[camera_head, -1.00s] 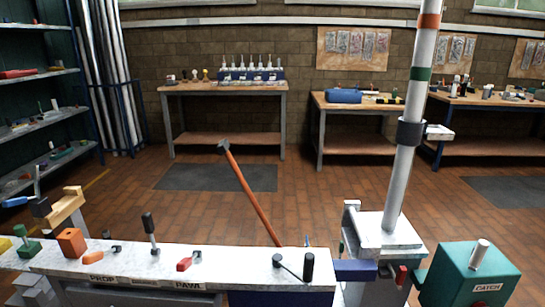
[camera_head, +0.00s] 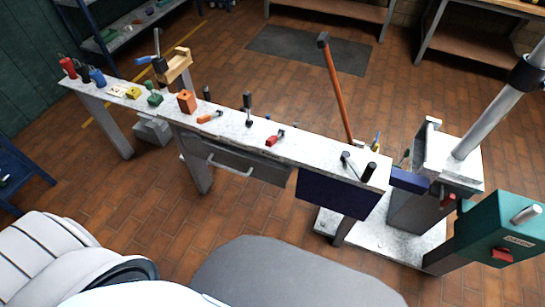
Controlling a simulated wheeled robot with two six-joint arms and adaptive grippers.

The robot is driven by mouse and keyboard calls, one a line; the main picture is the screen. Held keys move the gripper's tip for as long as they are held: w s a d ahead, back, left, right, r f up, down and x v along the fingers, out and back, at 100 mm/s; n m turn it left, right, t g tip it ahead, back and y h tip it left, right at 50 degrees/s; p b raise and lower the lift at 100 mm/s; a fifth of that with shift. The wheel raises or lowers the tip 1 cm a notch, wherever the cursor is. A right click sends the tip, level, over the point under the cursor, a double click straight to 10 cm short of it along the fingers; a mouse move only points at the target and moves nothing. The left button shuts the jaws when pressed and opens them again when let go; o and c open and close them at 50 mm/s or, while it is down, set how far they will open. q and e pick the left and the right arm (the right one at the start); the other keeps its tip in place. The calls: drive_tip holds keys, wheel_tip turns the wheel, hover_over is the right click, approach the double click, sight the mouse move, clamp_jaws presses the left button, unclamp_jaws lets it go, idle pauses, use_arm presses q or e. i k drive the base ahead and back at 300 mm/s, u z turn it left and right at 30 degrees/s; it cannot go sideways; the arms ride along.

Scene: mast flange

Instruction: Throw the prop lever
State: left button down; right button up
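The prop lever is a small lever with an orange handle (camera_head: 205,118), lying low on the white bench top near its middle. The PROP label on the bench front below it is legible only in the earlier frame. Beside it to the left stands an orange block (camera_head: 187,102). To its right are an upright black-handled lever (camera_head: 248,107) and a red-handled lever (camera_head: 272,141), above the PAWL label of the earlier frame. Neither of my grippers is in view, and nothing touches the orange handle.
The long bench (camera_head: 320,165) runs across the view. At its right are a leaning grey mast (camera_head: 495,115), a teal CATCH box (camera_head: 500,225) and a long orange-shafted bar (camera_head: 337,88). Brick floor in front is largely open, with a grey mat (camera_head: 290,275).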

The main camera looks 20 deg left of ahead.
sight(202, 119)
drive_tip(key=z, duration=0.05)
drive_tip(key=k, duration=1.05)
drive_tip(key=u, duration=0.8)
drive_tip(key=i, duration=1.05)
drive_tip(key=z, duration=0.2)
